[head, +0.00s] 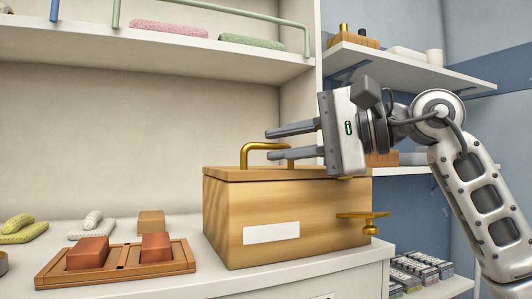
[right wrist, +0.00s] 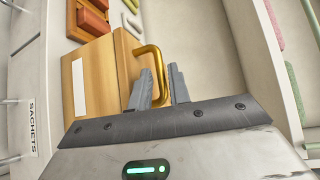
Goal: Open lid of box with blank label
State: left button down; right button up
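A wooden box (head: 285,218) with a blank white label (head: 271,233) on its front stands on the white counter. Its lid (head: 225,174) is flat and closed, with a gold bar handle (head: 250,147) on top. My right gripper (head: 267,145) comes in from the right at the handle, its fingers spread apart above and below the level of the bar. In the right wrist view the handle (right wrist: 155,55) runs down to the open fingers (right wrist: 160,80), and part of it shows between them. Whether they touch it is unclear. My left gripper is out of view.
A gold fitting (head: 362,217) sticks out from the box's right side. A wooden tray (head: 120,270) with two reddish blocks lies left of the box, near green and white items. Shelves (head: 200,48) hang above; the right shelf (head: 400,64) is close over my right arm.

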aim_at(270, 144)
jog(key=shift+x, duration=1.5)
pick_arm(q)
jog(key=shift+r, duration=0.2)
pick_arm(e)
grip_shut()
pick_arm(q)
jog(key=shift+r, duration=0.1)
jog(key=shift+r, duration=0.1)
pick_arm(e)
jog(key=shift+r, duration=0.1)
